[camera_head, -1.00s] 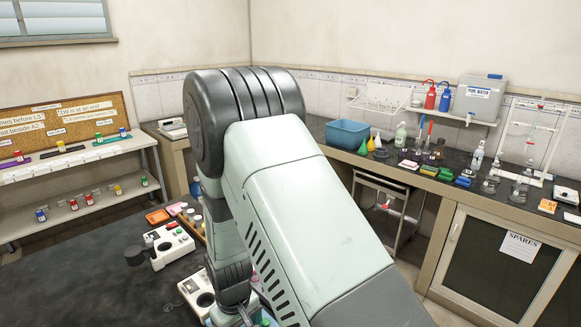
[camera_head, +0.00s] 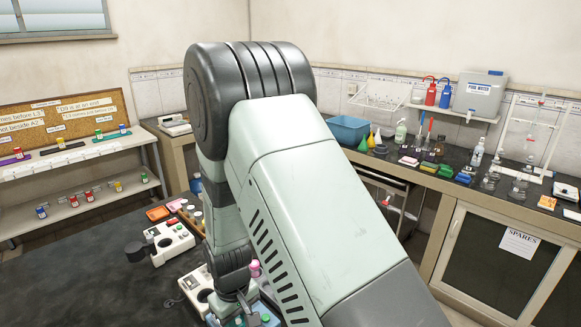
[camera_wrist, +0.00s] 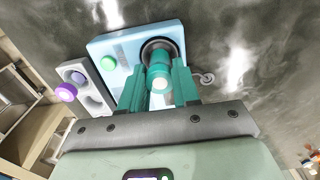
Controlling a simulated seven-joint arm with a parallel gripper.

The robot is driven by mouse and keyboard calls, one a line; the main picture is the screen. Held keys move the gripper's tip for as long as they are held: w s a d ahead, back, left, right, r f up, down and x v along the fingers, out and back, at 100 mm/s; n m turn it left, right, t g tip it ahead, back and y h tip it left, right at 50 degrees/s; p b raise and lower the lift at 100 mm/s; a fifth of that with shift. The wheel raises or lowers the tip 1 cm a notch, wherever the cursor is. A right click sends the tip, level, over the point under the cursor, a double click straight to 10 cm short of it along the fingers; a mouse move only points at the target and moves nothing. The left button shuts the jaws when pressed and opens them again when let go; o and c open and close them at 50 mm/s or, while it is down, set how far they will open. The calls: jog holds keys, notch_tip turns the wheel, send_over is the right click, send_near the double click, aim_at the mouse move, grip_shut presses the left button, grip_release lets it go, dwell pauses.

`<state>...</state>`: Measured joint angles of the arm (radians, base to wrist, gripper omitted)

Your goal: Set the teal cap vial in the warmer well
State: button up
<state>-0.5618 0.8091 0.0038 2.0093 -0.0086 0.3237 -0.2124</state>
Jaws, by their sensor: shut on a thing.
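My gripper (camera_wrist: 158,92) has teal fingers closed on the teal cap vial (camera_wrist: 158,68), which shows between them in the wrist view. The vial points away from the camera at the dark round well (camera_wrist: 157,47) of a light blue block, the warmer (camera_wrist: 124,47). The vial overlaps the well's ring; I cannot tell how deep it sits. A green round part (camera_wrist: 108,63) shows on the warmer's face. In the head view my arm hides most of this, and only part of the warmer (camera_head: 265,311) shows at the bottom.
A white device with a purple knob (camera_wrist: 67,92) stands beside the warmer in the wrist view. In the head view a white device (camera_head: 168,241) and an orange tray (camera_head: 158,213) are on the dark bench. Bare bench (camera_head: 90,285) lies to the left.

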aim_at(238, 321)
jog(key=shift+r, duration=1.8)
jog(key=w+a+r+n, duration=0.1)
jog(key=w+a, duration=1)
jog(key=shift+f, duration=1.85)
jog(key=shift+f, duration=1.7)
jog(key=o, duration=0.9)
